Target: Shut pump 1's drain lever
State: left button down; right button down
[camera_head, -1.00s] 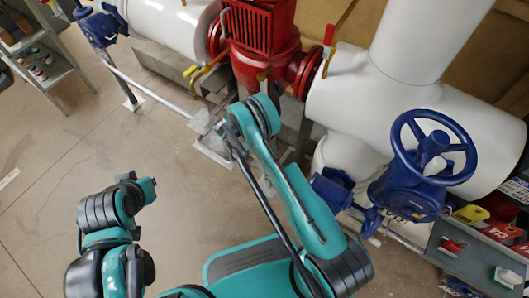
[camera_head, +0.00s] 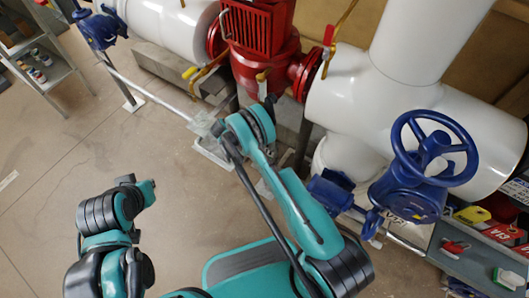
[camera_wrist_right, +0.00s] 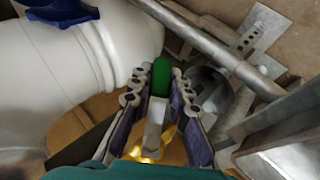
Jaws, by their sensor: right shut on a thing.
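In the right wrist view a lever with a green grip (camera_wrist_right: 160,77) and a pale flat shank (camera_wrist_right: 153,132) lies between the two fingers of my right gripper (camera_wrist_right: 158,86). The fingers are shut on it, one on each side. No label shows that names the lever. The red pump (camera_head: 262,38) stands at the top middle of the head view, between white pipes. In that view my right arm reaches to the floor side of the pump and hides the held lever.
A yellow-tipped lever (camera_head: 189,73) and a red-tipped lever (camera_head: 329,36) stand beside the pump. A blue handwheel (camera_head: 434,148) is on the right. A grey pipe (camera_wrist_right: 215,48) and a metal bracket (camera_wrist_right: 262,27) are close to my right gripper.

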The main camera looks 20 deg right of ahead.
jog(key=c, duration=1.4)
grip_release()
jog(key=shift+r, duration=0.1)
